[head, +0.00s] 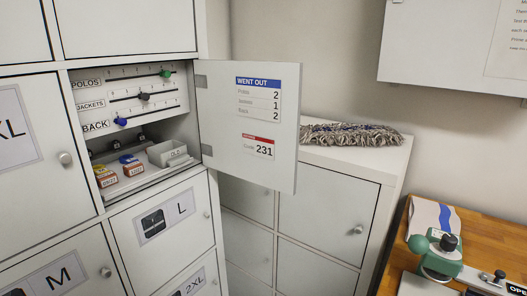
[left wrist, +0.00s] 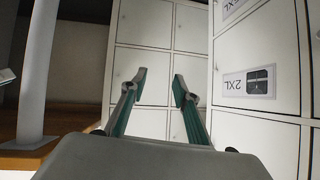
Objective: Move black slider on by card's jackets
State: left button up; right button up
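The black slider (head: 144,97) sits on the middle rail, labelled JACKETS, inside an open locker compartment in the head view. A green slider (head: 165,73) is on the POLOS rail above it, and a blue slider (head: 121,121) is on the BACK rail below. The card (head: 259,106) on the open door reads WENT OUT: Polos 2, Jackets 1, Back 2. My left gripper (left wrist: 159,82) shows only in the left wrist view, open and empty, facing white locker doors. It is away from the sliders. My right gripper is in neither view.
The open door (head: 233,160) stands out to the right of the compartment. Below the rails are small labelled blocks (head: 131,165) and a small grey bin (head: 167,153). A mop head (head: 350,136) lies on the lower cabinet. A wooden bench (head: 484,242) with a green device (head: 440,258) is at right.

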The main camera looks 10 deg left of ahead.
aim_at(147, 97)
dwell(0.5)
